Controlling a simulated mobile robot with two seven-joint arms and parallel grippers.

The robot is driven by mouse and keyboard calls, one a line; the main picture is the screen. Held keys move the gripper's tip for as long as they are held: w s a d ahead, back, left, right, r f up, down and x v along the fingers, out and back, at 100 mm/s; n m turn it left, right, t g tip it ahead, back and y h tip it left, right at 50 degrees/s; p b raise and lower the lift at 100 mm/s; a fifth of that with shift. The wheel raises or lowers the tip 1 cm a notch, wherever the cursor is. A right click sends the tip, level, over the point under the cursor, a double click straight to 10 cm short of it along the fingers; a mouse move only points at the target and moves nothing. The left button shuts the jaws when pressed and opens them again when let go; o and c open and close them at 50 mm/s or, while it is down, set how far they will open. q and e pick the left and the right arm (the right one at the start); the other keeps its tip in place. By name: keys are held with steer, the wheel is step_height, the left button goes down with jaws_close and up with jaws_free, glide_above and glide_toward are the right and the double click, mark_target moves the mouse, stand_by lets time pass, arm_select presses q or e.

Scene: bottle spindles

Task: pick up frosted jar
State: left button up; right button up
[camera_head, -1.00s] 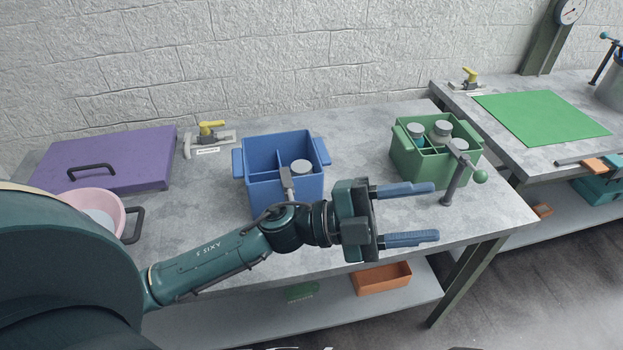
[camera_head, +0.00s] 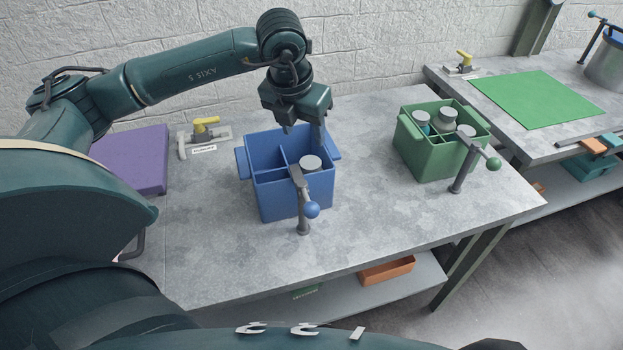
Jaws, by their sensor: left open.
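A jar with a pale grey lid (camera_head: 311,163) stands in a right-hand compartment of the blue divided crate (camera_head: 285,203); only its top shows, so I cannot tell if its body is frosted. More grey-lidded jars stand in the green divided crate (camera_head: 428,160): one with a teal body (camera_head: 422,121) and a paler, whitish one (camera_head: 446,119). My left gripper (camera_head: 304,136) points down over the back of the blue crate, just behind and above the lidded jar. It is open and empty, its fingers apart from the jar. My right gripper is not in view.
A post with a blue ball handle (camera_head: 312,209) stands before the blue crate. A similar post with a green ball (camera_head: 493,164) stands before the green crate. Table between the crates is clear.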

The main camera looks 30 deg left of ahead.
mark_target(310, 162)
arm_select(q)
steer(key=p+x, duration=0.2)
steer(key=x, duration=0.8)
steer(key=shift+r, duration=0.1)
steer(key=c, duration=1)
steer(key=shift+c, duration=0.5)
steer(key=shift+r, duration=0.15)
